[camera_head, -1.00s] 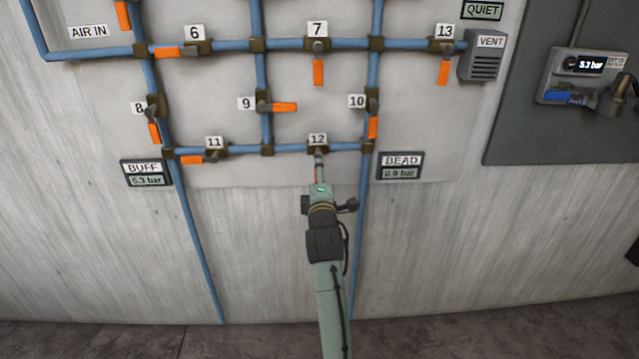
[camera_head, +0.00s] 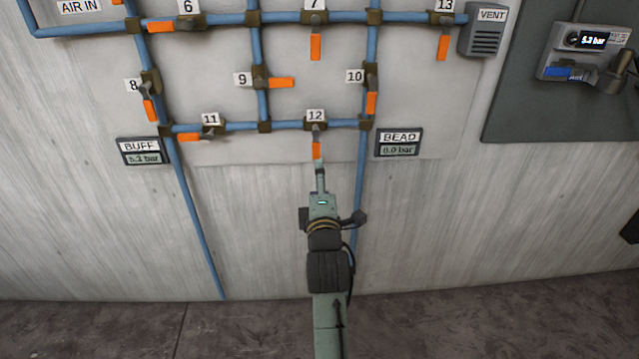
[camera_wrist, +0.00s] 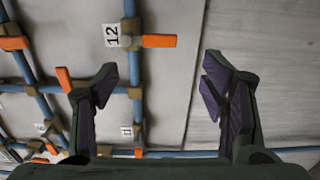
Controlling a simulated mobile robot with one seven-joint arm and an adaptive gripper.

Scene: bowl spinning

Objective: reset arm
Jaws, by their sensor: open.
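My arm reaches up from the bottom of the head view toward the wall. My gripper (camera_head: 320,172) is just below the orange handle of valve 12 (camera_head: 316,150), which hangs straight down. In the wrist view my gripper (camera_wrist: 160,88) has its two dark fingers wide apart with nothing between them. There, the orange handle of valve 12 (camera_wrist: 159,41) lies beyond the fingertips, apart from them as far as I can tell.
Blue pipes (camera_head: 190,220) run over the grey wall with several orange-handled valves, such as valve 11 (camera_head: 190,137) and valve 10 (camera_head: 371,102). BUFF (camera_head: 143,151) and BEAD (camera_head: 399,143) gauges flank the lower pipe. A vent (camera_head: 484,37) and control panel (camera_head: 520,110) are at right. Bare wall lies below.

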